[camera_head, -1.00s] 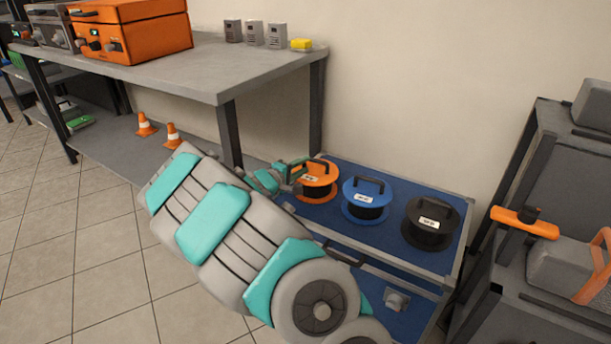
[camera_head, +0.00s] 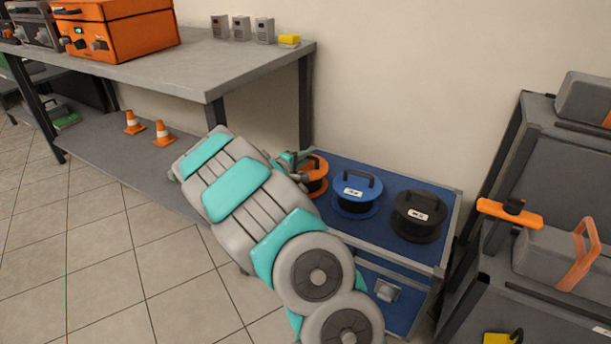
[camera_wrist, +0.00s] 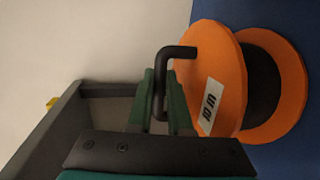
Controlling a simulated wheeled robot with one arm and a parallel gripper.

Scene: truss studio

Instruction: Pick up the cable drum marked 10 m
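The orange cable drum (camera_head: 318,178) stands at the left of the blue-topped stand, partly hidden behind my arm. In the wrist view the orange drum (camera_wrist: 222,90) has a black core, a black handle and a white label that seems to read 10 m. My gripper (camera_head: 297,163) is at this drum. In the wrist view my gripper (camera_wrist: 160,85) has its two green fingers close on either side of the handle bar, with little or no gap. The blue drum (camera_head: 356,194) and the black drum (camera_head: 418,215) stand to the right; their labels are too small to read.
A grey workbench (camera_head: 215,80) stands to the left, its leg close to my arm. Two orange cones (camera_head: 163,134) are on its lower shelf. A dark rack (camera_head: 530,190) with grey cases stands close on the right. The wall is behind the drums.

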